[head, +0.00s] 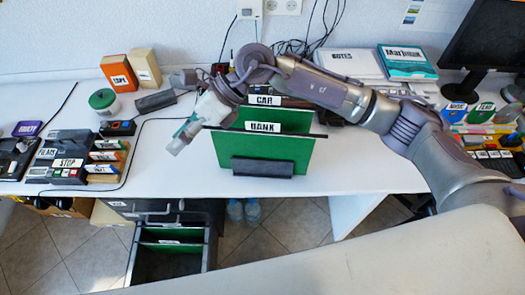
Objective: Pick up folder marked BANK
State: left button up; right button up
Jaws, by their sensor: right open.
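The green folder marked BANK (230,145) stands upright in a dark holder (262,168) on the white desk. Its white label is at its top edge. Another green folder marked CAR (292,119) stands right behind it and shows above its top. My right gripper (178,141) is open and empty. It is at the upper left of the BANK folder, with its fingers pointing down and left, and nothing is between them. Whether it touches the folder's left edge cannot be told. My right arm passes over the folders' right side. My left gripper is not in view.
An open drawer (133,262) with green folders is below the desk front. A monitor (490,35) and books (407,63) are at right.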

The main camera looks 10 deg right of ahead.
jog(key=w+d+f+n+t+h, duration=0.1)
jog(key=w+d+h, duration=0.2)
jog(key=d, duration=0.2)
jog(key=w+d+f+t+h, duration=0.1)
jog(key=w+d+f+h, duration=0.15)
jog(key=d, duration=0.35)
notch_tip(320, 180, up, 2)
jog(key=h, duration=0.5)
send_over(263, 131)
jog(key=shift+t, duration=0.3)
notch_tip(263, 131, down, 8)
jog(key=p, duration=0.3)
jog(key=shift+d+r, duration=0.15)
jog(key=shift+r, duration=0.05)
jog(key=f+p, duration=0.1)
jog(key=f, duration=0.1)
jog(key=f+p, duration=0.2)
jog(key=shift+a+f, duration=0.2)
jog(key=shift+f, duration=0.1)
jog(key=shift+w+f, duration=0.1)
jog(key=shift+f, duration=0.5)
grip_shut()
